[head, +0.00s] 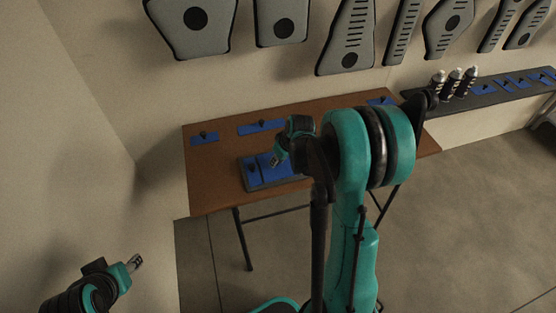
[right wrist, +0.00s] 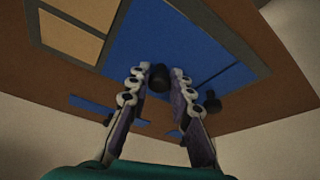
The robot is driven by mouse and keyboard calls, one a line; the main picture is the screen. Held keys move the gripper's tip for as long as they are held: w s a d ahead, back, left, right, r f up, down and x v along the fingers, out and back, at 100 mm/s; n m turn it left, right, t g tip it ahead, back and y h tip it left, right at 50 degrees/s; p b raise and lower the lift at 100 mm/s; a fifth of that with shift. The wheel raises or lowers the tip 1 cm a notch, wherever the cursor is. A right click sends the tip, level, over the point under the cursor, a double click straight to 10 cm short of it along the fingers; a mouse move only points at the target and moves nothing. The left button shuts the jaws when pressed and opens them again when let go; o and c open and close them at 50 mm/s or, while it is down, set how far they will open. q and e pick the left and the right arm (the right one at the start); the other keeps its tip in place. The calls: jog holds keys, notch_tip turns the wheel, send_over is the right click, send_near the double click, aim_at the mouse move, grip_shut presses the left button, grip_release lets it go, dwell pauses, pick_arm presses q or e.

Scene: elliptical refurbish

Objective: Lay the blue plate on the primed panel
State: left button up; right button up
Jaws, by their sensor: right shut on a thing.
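The grey panel (head: 262,187) lies on the brown table, mostly under my right gripper (head: 275,164). In the right wrist view, the panel's dark frame (right wrist: 262,68) surrounds bare tan areas (right wrist: 68,38) and blue plates. My right gripper (right wrist: 158,84) is shut on the black knob of a blue plate (right wrist: 150,42). This plate is over the panel beside the tan areas; I cannot tell whether it touches. Another blue plate (right wrist: 222,78) with a knob lies beside it. My left gripper (head: 136,263) is away from the table at lower left, too small to judge.
More blue plates (head: 204,138) (head: 258,127) with black knobs lie along the back of the table (head: 215,190). A dark shelf (head: 490,95) at right holds black bottles (head: 454,80) and blue plates. Grey panels (head: 348,35) hang on the wall. The table's front left is clear.

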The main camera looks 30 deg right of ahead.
jog(key=shift+f, duration=0.2)
jog(key=o, duration=0.9)
jog(key=shift+r, duration=0.1)
jog(key=v, duration=1.1)
jog(key=shift+s+r, duration=0.25)
jog(key=shift+r, duration=0.1)
jog(key=s+a+r+t, duration=0.1)
jog(key=s+a, duration=0.3)
jog(key=a, duration=0.1)
jog(key=s+a+m+t, duration=0.1)
jog(key=s+a, duration=0.4)
jog(key=s+a+r, duration=0.1)
jog(key=s+a, duration=0.4)
jog(key=a, duration=0.1)
jog(key=shift+s+r+m+t+h, duration=0.2)
jog(key=shift+r+m+t+h, duration=0.1)
jog(key=shift+m+t, duration=0.1)
